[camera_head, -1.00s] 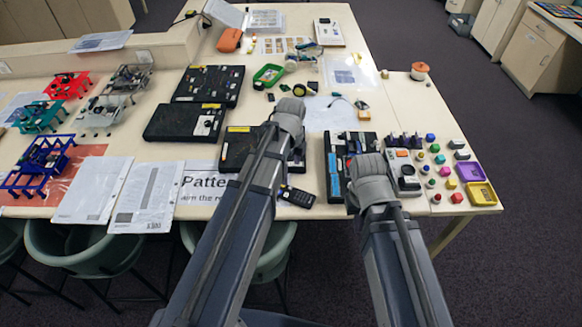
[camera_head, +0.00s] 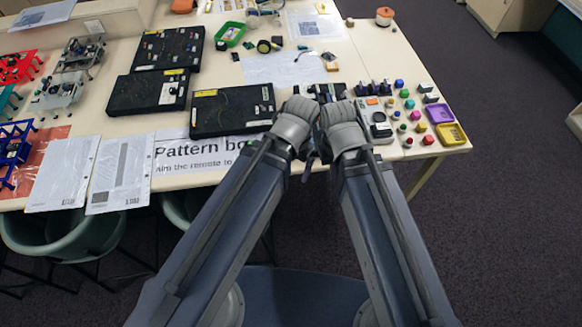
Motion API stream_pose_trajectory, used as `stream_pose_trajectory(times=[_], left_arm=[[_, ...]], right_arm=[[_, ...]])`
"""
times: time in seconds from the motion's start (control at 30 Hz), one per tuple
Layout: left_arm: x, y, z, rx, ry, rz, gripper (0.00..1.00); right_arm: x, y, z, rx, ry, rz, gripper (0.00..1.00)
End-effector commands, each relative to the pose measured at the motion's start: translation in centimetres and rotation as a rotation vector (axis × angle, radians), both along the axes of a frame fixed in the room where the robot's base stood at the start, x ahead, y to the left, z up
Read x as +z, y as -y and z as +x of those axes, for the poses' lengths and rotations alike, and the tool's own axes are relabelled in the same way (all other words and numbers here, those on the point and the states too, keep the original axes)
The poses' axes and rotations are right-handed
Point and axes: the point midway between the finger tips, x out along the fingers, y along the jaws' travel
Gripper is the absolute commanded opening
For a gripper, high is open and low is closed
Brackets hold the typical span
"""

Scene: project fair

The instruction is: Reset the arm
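My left arm comes in from the lower left and ends in the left gripper (camera_head: 298,112) at the table's front edge. My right arm comes in from the lower right and ends in the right gripper (camera_head: 341,114), close beside the left one. Both are seen from behind, so their fingers are hidden and I cannot tell whether they are open or hold anything. The two grippers nearly touch in the picture. The table (camera_head: 225,70) lies under and beyond them.
Black pattern boards (camera_head: 232,108) lie left of the grippers. A black tray (camera_head: 326,90) is partly hidden behind them. Coloured pieces, a yellow tray (camera_head: 451,133) and a purple tray (camera_head: 439,114) are at right. Paper sheets (camera_head: 120,172) lie front left. Green chairs (camera_head: 65,235) stand below.

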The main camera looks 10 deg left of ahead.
Motion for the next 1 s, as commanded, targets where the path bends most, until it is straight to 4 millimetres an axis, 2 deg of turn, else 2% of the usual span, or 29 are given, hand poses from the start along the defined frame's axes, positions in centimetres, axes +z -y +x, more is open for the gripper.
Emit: stream_pose_trajectory(times=[0.43, 0.57, 0.7, 0.8, 1.0], left_arm=[[-0.3, 0.2, -0.5, 0.055, 0.006, 0.005, 1.0], [-2.0, 0.2, -0.5, 0.054, 0.006, 0.004, 1.0], [-4.8, 0.2, -0.4, 0.052, 0.006, 0.005, 1.0], [-6.1, 0.2, -0.4, 0.051, 0.006, 0.005, 1.0], [-5.8, 0.2, -0.4, 0.051, 0.006, 0.005, 1.0]], right_arm=[[-0.3, 0.0, 0.0, 0.0, 0.0, 0.0, 0.0], [-2.0, 0.0, 0.0, 0.001, 0.0, 0.0, 0.0], [-4.8, 0.0, 0.0, 0.002, 0.0, -0.001, 0.0], [-6.1, 0.0, 0.0, 0.003, 0.0, -0.001, 0.0], [-5.8, 0.0, 0.0, 0.003, 0.0, -0.001, 0.0]])
